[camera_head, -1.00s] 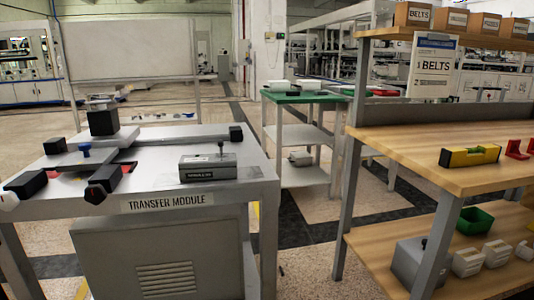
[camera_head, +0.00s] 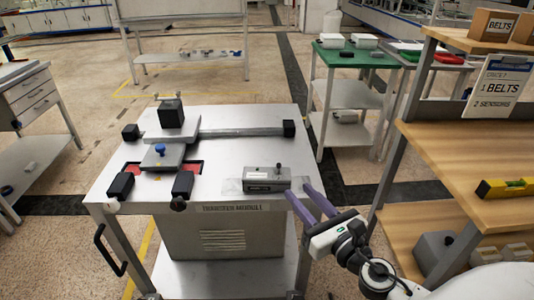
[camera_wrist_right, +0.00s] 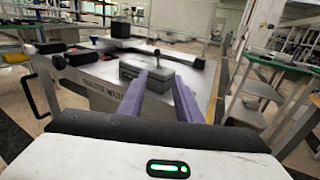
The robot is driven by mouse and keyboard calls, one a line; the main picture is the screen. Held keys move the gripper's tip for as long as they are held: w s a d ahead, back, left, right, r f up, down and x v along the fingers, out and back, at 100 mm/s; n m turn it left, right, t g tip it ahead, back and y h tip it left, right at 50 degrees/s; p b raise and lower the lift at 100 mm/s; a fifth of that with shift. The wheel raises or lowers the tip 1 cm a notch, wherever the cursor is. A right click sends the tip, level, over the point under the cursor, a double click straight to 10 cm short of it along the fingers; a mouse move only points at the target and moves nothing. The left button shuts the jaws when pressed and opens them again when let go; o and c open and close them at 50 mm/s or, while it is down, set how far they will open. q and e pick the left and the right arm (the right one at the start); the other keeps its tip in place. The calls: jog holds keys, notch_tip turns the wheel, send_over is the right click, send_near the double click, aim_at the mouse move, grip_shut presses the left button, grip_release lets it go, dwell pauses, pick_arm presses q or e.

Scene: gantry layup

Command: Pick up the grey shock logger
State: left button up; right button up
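A grey box with a label and a small dark knob on top, which looks like the grey shock logger (camera_head: 264,185), lies near the front right of the white transfer module table (camera_head: 213,195). My right gripper (camera_head: 301,190) has purple fingers, spread apart with nothing between them. Its tips are just right of the box, over the table's right front corner. In the right wrist view the box (camera_wrist_right: 155,72) is beyond the fingertips (camera_wrist_right: 160,75), and the left finger hides part of it. I cannot tell whether finger and box touch. My left gripper is not in view.
Black-ended rails and a block (camera_head: 170,113) stand on the table behind the box. A wooden bench (camera_head: 455,158) with a yellow level (camera_head: 503,188) stands at right. Another grey box (camera_head: 436,250) is on its lower shelf. Floor lies between table and bench.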

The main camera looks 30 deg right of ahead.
aim_at(278, 173)
jog(key=shift+w+d+r+n+y+p, duration=0.15)
jog(key=shift+w+n+p, duration=0.3)
jog(key=shift+w, duration=1.35)
jog(key=shift+w+r+n+y+p, duration=0.1)
jog(key=shift+w+r+n+p, duration=0.35)
jog(key=shift+w, duration=1.3)
jog(key=shift+w+d+r+n+y+p, duration=0.1)
jog(key=shift+w+n+p, duration=0.35)
jog(key=shift+w, duration=1.35)
grip_shut()
